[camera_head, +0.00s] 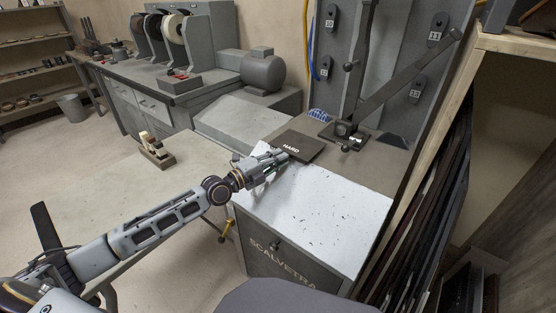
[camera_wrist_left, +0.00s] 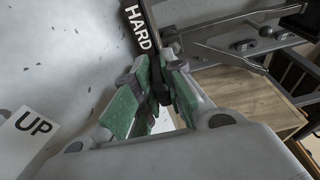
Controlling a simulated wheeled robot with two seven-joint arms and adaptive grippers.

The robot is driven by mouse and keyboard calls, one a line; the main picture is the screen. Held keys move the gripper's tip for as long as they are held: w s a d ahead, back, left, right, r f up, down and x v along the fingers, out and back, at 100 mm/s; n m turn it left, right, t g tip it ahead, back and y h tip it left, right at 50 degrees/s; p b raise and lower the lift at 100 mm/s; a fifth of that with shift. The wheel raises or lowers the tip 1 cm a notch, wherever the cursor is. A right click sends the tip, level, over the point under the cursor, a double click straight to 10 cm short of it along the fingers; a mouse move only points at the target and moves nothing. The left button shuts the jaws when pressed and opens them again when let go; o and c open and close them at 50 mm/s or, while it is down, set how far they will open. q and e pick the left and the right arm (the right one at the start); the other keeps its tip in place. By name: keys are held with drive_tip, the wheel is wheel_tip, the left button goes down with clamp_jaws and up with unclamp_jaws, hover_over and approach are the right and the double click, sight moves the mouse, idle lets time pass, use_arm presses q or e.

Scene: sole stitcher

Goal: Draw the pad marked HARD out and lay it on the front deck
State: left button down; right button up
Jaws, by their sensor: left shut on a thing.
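My left gripper (camera_head: 278,159) is at the pad's near left edge, low over the deck. In the left wrist view its green-lined fingers (camera_wrist_left: 158,88) are shut on the pad's dark edge. The fingers hide the part they grip. I cannot tell whether the pad is lifted. My right gripper is not in view.
The lever machine (camera_head: 350,130) stands just behind the pad, with a blue item (camera_head: 318,115) beside it. Dark sheets (camera_head: 430,215) stand upright to the right. A label reading UP (camera_wrist_left: 34,128) shows in the left wrist view. The deck's front and middle are clear.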

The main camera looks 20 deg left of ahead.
use_arm(q)
drive_tip(key=shift+a+f, duration=0.1)
drive_tip(key=shift+f, duration=0.15)
drive_tip(key=c, duration=1.4)
unclamp_jaws()
drive_tip(key=shift+c, duration=0.2)
drive_tip(key=shift+f, duration=0.2)
drive_tip(key=shift+r+v, duration=0.2)
drive_tip(key=shift+v, duration=1.55)
drive_tip(key=shift+r+v, duration=0.15)
drive_tip(key=shift+v, duration=3.9)
drive_tip(key=shift+s+a+r, duration=0.1)
drive_tip(key=shift+a, duration=0.05)
